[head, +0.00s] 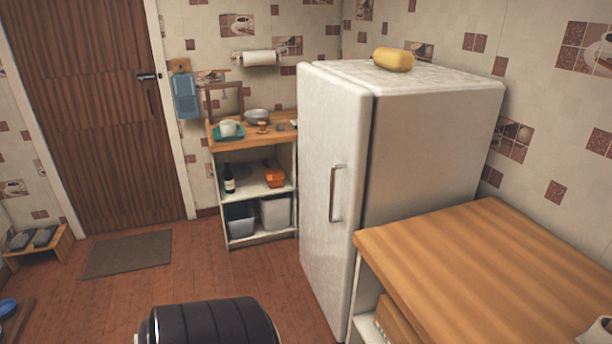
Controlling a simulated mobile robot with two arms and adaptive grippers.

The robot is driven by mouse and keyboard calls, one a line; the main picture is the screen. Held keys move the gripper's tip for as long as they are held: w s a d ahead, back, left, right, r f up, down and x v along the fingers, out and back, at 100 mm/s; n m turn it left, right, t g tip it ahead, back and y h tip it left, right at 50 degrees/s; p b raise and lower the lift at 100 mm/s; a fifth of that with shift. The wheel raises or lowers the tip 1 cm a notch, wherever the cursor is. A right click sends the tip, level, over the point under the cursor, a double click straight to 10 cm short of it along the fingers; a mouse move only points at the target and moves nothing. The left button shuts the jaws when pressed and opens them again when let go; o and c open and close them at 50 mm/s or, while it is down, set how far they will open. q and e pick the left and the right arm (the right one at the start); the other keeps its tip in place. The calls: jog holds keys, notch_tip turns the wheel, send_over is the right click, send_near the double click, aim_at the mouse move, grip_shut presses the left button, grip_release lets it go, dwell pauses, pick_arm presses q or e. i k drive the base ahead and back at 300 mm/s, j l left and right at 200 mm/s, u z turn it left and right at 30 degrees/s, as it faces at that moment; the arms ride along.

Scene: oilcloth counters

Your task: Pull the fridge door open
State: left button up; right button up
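The white fridge (430,135) stands right of the middle in the head view, against the tiled wall. Its door (325,130) faces left and appears shut, with a dark seam where it meets the body. A metal bar handle (335,195) is mounted upright on the door, near the edge closest to the wooden counter. Nothing touches the handle. Neither of my grippers shows in this view.
A wooden counter (490,265) adjoins the fridge on the near right. A yellow loaf-shaped object (393,59) lies on the fridge top. A shelf unit (256,143) stands beyond the fridge. Open floor (225,270) lies left of the door, with a mat (127,253).

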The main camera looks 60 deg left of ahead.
aim_at(335, 112)
jog(key=u, duration=1.85)
